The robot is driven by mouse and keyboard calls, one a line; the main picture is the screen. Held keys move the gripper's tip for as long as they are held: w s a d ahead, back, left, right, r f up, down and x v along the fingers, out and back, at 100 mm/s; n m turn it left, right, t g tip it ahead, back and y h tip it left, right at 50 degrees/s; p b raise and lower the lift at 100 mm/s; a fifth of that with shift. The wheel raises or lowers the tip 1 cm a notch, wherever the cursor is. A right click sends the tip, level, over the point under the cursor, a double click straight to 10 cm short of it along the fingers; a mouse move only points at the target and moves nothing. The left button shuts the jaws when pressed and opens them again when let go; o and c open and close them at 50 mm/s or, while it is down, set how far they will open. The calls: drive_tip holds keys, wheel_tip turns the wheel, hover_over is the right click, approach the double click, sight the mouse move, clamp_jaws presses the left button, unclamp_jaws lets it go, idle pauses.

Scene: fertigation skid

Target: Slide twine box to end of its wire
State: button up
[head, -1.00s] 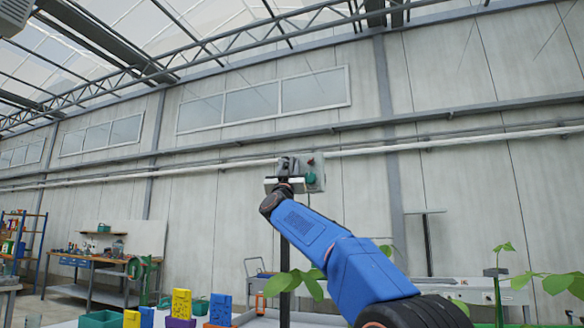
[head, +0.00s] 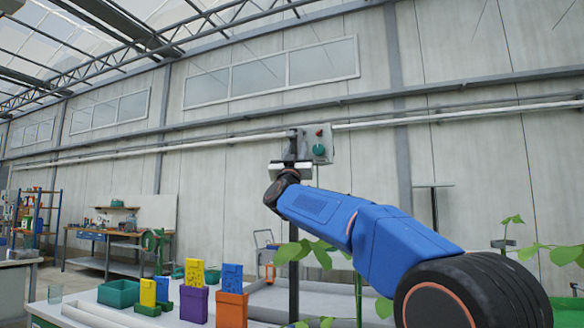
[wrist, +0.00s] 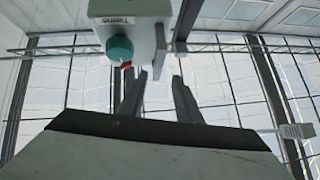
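The twine box (head: 322,152) is a pale grey case with a teal knob and a small red part. In the head view it hangs high, just right of my gripper (head: 296,150). In the wrist view the twine box (wrist: 125,8) is at the upper left, with its label, teal knob and red part facing me. My gripper (wrist: 159,82) is open there, with a clear gap between its fingers. The left fingertip is close below the box; I cannot tell whether they touch. A dark bar (wrist: 187,20) runs beside the box. I cannot make out the wire.
A dark upright post (head: 293,260) stands below my gripper. Leafy plants (head: 560,255) are at the lower right. The air around the box looks open.

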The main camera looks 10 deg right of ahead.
drive_tip(key=v, duration=1)
drive_tip(key=shift+f, duration=0.1)
drive_tip(key=s+d+f+n+g+y, duration=0.1)
drive_tip(key=s+f+n+g+y, duration=0.4)
drive_tip(key=f, duration=0.6)
drive_tip(key=s+d+f+g+y, duration=0.15)
drive_tip(key=s+f+y, duration=0.25)
drive_tip(key=s+f, duration=0.55)
drive_tip(key=s+d+f+n+g+y, duration=0.1)
drive_tip(key=s+f+n+g+y, duration=0.25)
drive_tip(key=f, duration=1.05)
drive_tip(key=s+d+f+m+g, duration=0.1)
drive_tip(key=s+d+f+g, duration=0.1)
drive_tip(key=s+f, duration=0.7)
drive_tip(key=s+d+f+m+g+h, duration=0.1)
drive_tip(key=s+d+f+g, duration=0.2)
drive_tip(key=s+f, duration=0.7)
drive_tip(key=s+d+f+m+g+h, duration=0.1)
drive_tip(key=s+d+f+m+g, duration=0.1)
drive_tip(key=s+f+g, duration=0.3)
drive_tip(key=s+d+f, duration=0.1)
drive_tip(key=s+f, duration=0.3)
drive_tip(key=f, duration=0.1)
drive_tip(key=shift+s, duration=0.4)
